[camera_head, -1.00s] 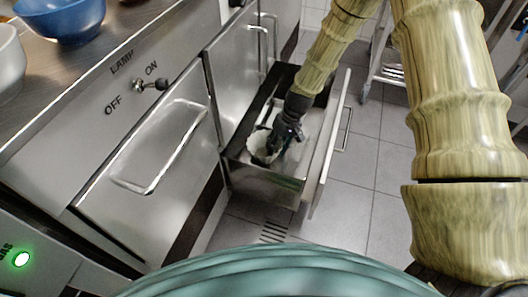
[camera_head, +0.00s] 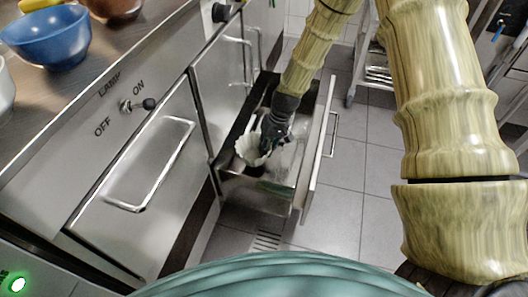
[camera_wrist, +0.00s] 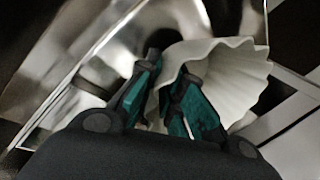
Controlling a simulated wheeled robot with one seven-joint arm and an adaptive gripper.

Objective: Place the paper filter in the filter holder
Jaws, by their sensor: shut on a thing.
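The white fluted paper filter (camera_head: 249,150) is at the open drawer in the head view. It also shows in the wrist view (camera_wrist: 228,75), with its pleated rim spread to the right. My gripper (camera_head: 267,146) reaches down into the drawer from above. In the wrist view its green-padded fingers (camera_wrist: 165,100) are shut on the filter's near edge, with one finger at its outside. I cannot make out a filter holder in any view.
The open metal drawer (camera_head: 258,192) surrounds my gripper, its front panel (camera_head: 318,150) standing on the right. A blue bowl (camera_head: 48,38) stands on the counter at upper left. A lamp switch (camera_head: 138,105) is on the panel. Tiled floor (camera_head: 345,190) is free to the right.

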